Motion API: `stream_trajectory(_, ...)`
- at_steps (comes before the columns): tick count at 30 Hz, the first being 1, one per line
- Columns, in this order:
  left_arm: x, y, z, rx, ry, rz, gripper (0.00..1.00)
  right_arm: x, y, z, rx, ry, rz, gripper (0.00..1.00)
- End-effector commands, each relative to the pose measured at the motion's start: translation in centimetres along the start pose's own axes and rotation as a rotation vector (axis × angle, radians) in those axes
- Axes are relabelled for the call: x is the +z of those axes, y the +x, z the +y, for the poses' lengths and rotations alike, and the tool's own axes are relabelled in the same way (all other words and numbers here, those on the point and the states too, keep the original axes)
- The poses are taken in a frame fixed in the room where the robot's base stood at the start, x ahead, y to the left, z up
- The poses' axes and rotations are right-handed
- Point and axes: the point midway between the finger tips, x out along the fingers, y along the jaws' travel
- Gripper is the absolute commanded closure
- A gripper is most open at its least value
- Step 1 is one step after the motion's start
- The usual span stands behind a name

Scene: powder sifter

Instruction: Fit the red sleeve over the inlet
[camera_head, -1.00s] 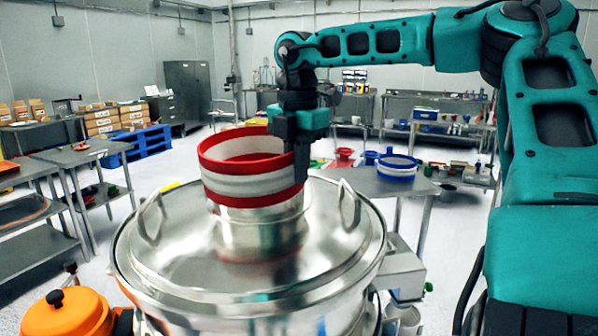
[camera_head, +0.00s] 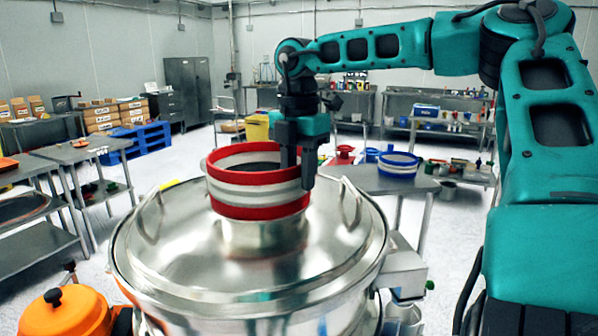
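The red sleeve (camera_head: 258,210), a ring with red bands and a pale grey band, sits level around the upper part of the inlet (camera_head: 258,238). The inlet is the short metal neck on the sifter's domed lid (camera_head: 180,245). Its lower part shows below the sleeve; its top is hidden inside. My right gripper (camera_head: 299,178) is at the sleeve's right side, pointing down. One finger is over the inside of the rim and the other is outside the wall. The fingers look spread, with a gap between them. My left gripper is not in view.
Two upright handles (camera_head: 350,203) stand on the lid, the right one close to my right gripper. An orange part (camera_head: 65,313) is at the lower left. A table behind on the right holds a blue-and-white ring (camera_head: 398,165).

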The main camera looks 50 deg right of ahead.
Motion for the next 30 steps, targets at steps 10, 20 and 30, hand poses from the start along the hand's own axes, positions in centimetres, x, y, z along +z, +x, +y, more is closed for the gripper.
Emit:
stream_trajectory(10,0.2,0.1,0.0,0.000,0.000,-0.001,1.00,0.1,-5.0,0.1,0.002,0.003,-0.004,0.66)
stream_trajectory(20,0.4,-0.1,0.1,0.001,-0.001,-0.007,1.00,0.0,-10.9,0.0,0.000,0.001,-0.002,0.66)
stream_trajectory(30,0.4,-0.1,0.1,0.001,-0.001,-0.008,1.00,0.0,-12.1,0.0,-0.001,-0.001,0.000,0.66)
